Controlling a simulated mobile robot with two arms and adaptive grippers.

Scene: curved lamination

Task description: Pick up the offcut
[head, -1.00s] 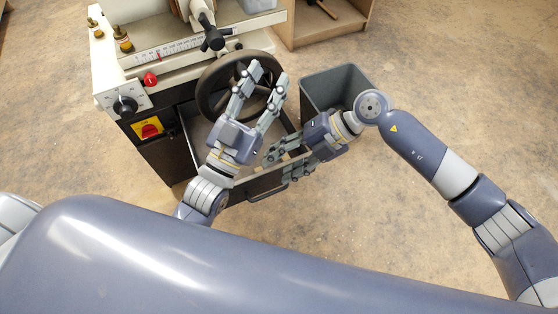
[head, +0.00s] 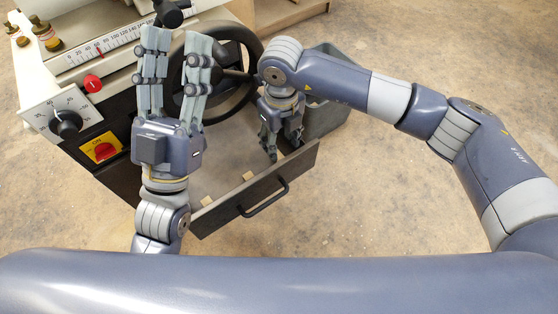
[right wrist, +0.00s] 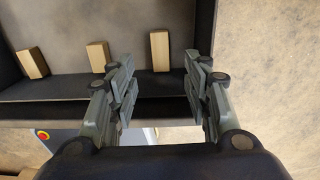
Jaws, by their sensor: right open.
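Small pale wooden blocks, the offcuts, lie in the open drawer (head: 215,216). In the right wrist view three stand out: one at the left (right wrist: 33,64), one in the middle (right wrist: 97,57) and one at the right (right wrist: 160,52). The head view shows the tops of two, one near the front-left corner (head: 207,202) and one behind the handle (head: 248,176). My right gripper (head: 284,149) points down over the drawer's right end, open and empty; in the right wrist view its fingers (right wrist: 160,80) flank the right block's column, short of it. My left gripper (head: 176,42) is open and empty, raised left of the drawer.
The machine has a dark handwheel (head: 232,75), a black knob (head: 67,124) and a red switch (head: 105,151). The drawer's front panel carries a bar handle (head: 262,198). A grey bin (head: 330,118) stands right of the drawer, partly behind my right arm. The floor in front is clear.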

